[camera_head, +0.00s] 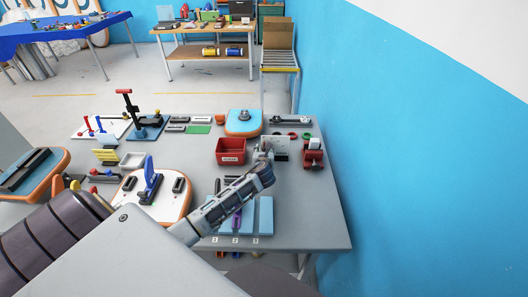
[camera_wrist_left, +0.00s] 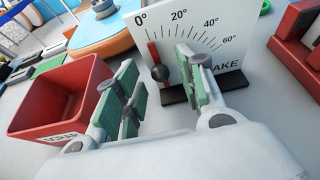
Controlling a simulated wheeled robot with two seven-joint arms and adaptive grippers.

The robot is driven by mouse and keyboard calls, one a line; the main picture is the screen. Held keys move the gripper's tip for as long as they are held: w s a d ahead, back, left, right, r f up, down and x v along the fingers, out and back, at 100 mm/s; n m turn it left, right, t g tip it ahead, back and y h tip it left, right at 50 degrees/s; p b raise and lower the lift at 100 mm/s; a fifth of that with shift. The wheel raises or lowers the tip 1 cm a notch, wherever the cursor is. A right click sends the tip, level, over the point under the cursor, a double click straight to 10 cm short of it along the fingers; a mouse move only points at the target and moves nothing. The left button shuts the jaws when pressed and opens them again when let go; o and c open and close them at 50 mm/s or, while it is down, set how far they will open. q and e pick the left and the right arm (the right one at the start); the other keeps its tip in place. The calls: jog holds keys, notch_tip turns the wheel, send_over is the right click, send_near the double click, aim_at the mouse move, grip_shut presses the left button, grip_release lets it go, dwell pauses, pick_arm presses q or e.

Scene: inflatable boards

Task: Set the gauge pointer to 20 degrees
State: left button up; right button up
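The gauge is a white upright plate (camera_wrist_left: 222,32) with a printed scale marked 0°, 20°, 40° and 60°, standing on a black base (camera_wrist_left: 206,90). Its red pointer (camera_wrist_left: 153,54) stands close to the 0° end, with a dark round knob (camera_wrist_left: 160,73) at its lower part. My left gripper (camera_wrist_left: 157,61) is open, its green-padded fingers spread on either side of the pointer and knob in the wrist view. I cannot tell whether they touch anything. In the head view, my left gripper (camera_head: 265,153) is at the gauge plate (camera_head: 281,148), partly covering it. My right gripper is not in view.
A red bin (camera_wrist_left: 58,98) stands just left of the gripper. A red device (camera_head: 313,155) stands to the right of the gauge. A blue and orange board (camera_head: 243,123) lies behind. Blue numbered slabs (camera_head: 265,214) lie nearer. The table's right front (camera_head: 310,220) is clear.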

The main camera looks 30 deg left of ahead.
pick_arm(q)
jog(key=shift+w+a+f, duration=0.1)
jog(key=shift+w, duration=0.05)
grip_shut()
dwell(0.4)
